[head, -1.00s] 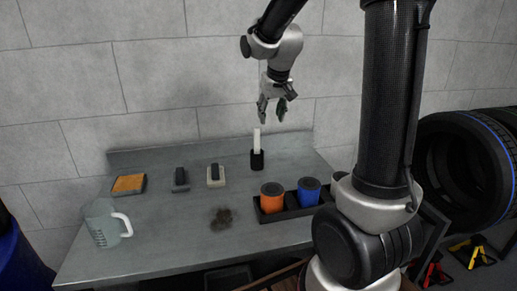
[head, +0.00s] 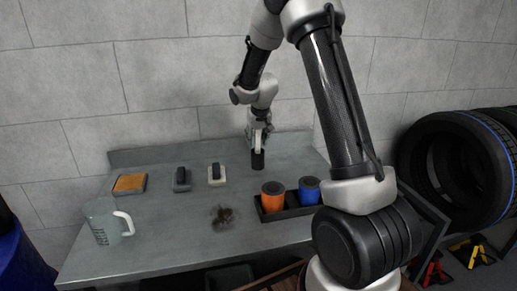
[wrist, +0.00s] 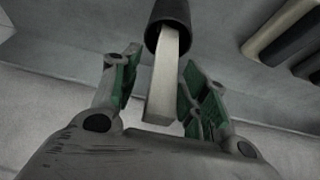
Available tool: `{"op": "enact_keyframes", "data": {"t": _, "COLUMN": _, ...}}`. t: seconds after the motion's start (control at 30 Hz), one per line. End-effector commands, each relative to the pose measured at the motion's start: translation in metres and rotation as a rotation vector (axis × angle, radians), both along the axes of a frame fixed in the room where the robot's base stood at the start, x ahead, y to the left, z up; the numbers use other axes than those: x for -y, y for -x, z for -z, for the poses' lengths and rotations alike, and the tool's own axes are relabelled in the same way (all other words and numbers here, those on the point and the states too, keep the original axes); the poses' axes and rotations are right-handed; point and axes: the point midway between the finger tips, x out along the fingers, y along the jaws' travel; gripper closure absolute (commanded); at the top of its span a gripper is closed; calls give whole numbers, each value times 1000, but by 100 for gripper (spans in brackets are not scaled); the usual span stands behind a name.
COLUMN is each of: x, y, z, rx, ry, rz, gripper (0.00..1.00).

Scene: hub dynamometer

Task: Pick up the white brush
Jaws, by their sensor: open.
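A white upright handle (wrist: 162,90), which looks like the white brush, stands in a black cup-like holder (head: 258,160) near the back edge of the bench. The holder (wrist: 168,22) also shows at the top of the wrist view. My gripper (head: 258,138) is over the holder and hides most of the handle in the head view. In the wrist view my gripper (wrist: 160,66) is open, its green-padded fingers on either side of the handle, with a gap visible at each side. The handle's lower end is hidden in the holder.
A cream block with a dark top (head: 216,175), a grey one (head: 182,180) and an orange pad (head: 130,183) lie left of the holder. Orange (head: 273,197) and blue (head: 309,191) cups stand in a black rack in front. A clear jug (head: 103,222) stands front left.

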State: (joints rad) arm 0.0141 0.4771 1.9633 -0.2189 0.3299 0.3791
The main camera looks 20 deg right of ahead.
Motion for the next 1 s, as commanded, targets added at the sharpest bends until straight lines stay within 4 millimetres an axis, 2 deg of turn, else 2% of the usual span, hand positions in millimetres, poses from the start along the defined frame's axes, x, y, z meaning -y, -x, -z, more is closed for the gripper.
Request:
{"op": "enact_keyframes", "data": {"t": 0.17, "x": 0, "y": 0, "z": 0, "rx": 1, "ry": 0, "rz": 0, "gripper": 55}}
{"op": "enact_keyframes", "data": {"t": 0.27, "x": 0, "y": 0, "z": 0, "rx": 1, "ry": 0, "rz": 0, "gripper": 70}}
{"op": "enact_keyframes", "data": {"t": 0.43, "x": 0, "y": 0, "z": 0, "rx": 1, "ry": 0, "rz": 0, "gripper": 100}}
{"op": "enact_keyframes", "data": {"t": 0.77, "x": 0, "y": 0, "z": -4, "rx": 2, "ry": 0, "rz": 0, "gripper": 100}}
{"op": "enact_keyframes", "data": {"t": 0.87, "x": 0, "y": -1, "z": -17, "rx": 5, "ry": 0, "rz": 1, "gripper": 100}}
{"op": "enact_keyframes", "data": {"t": 1.0, "x": 0, "y": -1, "z": -47, "rx": 7, "ry": 0, "rz": 1, "gripper": 100}}
